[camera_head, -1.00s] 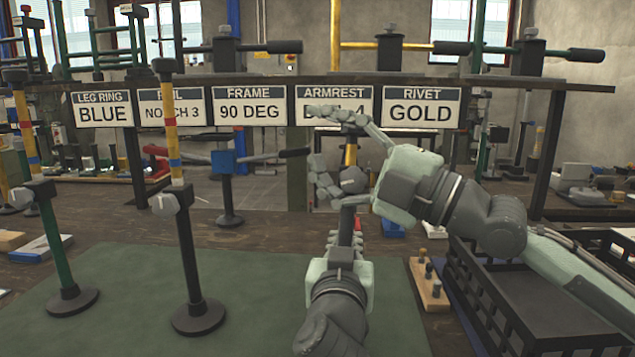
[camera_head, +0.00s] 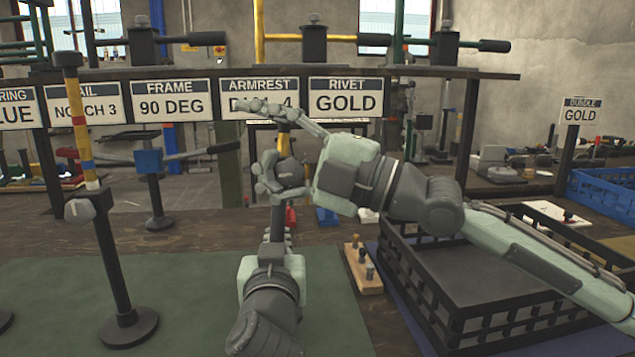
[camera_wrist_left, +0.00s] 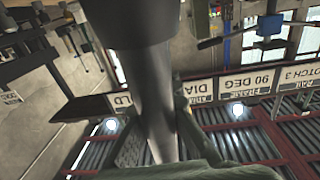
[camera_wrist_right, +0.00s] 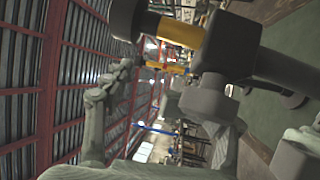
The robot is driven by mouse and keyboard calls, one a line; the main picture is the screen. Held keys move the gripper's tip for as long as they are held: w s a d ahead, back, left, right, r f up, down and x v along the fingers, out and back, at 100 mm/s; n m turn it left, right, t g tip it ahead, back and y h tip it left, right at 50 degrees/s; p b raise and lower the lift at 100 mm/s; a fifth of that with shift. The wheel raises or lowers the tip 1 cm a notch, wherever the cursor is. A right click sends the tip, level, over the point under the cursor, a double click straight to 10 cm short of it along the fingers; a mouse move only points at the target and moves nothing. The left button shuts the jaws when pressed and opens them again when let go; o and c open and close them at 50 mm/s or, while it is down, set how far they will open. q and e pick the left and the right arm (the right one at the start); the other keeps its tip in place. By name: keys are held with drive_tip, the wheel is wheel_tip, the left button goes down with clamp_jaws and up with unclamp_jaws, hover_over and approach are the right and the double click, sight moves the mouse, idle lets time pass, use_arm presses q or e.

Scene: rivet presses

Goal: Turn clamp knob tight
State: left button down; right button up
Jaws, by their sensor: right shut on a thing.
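The clamp stand in front of me has a dark post (camera_head: 277,219), a grey clamp knob (camera_head: 289,172) and a yellow rod (camera_head: 284,138) above. My right gripper (camera_head: 262,143) comes in from the right at knob height and is shut on the knob; its fingers partly hide the clamp. The right wrist view shows the grey knob (camera_wrist_right: 209,101), the dark clamp block (camera_wrist_right: 232,46) and the black-capped yellow rod (camera_wrist_right: 180,31) close up. My left gripper (camera_head: 275,240) is low at the post, which fills the middle of the left wrist view (camera_wrist_left: 143,85). Its finger closure is unclear.
Another stand (camera_head: 108,255) with a striped yellow rod is at left on the green mat (camera_head: 190,300). A black crate (camera_head: 480,290) lies under my right arm. A wooden block with pegs (camera_head: 362,268) is between mat and crate. Signs (camera_head: 345,98) hang behind.

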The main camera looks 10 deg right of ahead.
sight(292, 164)
drive_tip(key=v, duration=0.4)
drive_tip(key=shift+a+f, duration=0.15)
drive_tip(key=shift+f, duration=0.15)
drive_tip(key=shift+s+d+f, duration=0.2)
drive_tip(key=shift+d+f, duration=0.05)
drive_tip(key=shift+d, duration=0.15)
drive_tip(key=shift+s+d+f, duration=0.15)
drive_tip(key=shift+d+f, duration=0.1)
drive_tip(key=shift+d, duration=0.2)
drive_tip(key=shift+s+d+f, duration=0.4)
drive_tip(key=shift+d+f, duration=0.05)
drive_tip(key=shift+d, duration=0.2)
drive_tip(key=shift+s+d+f, duration=0.4)
drive_tip(key=shift+d, duration=0.2)
drive_tip(key=shift+s+d+f, duration=0.4)
drive_tip(key=shift+d+f, duration=0.05)
drive_tip(key=shift+d, duration=0.2)
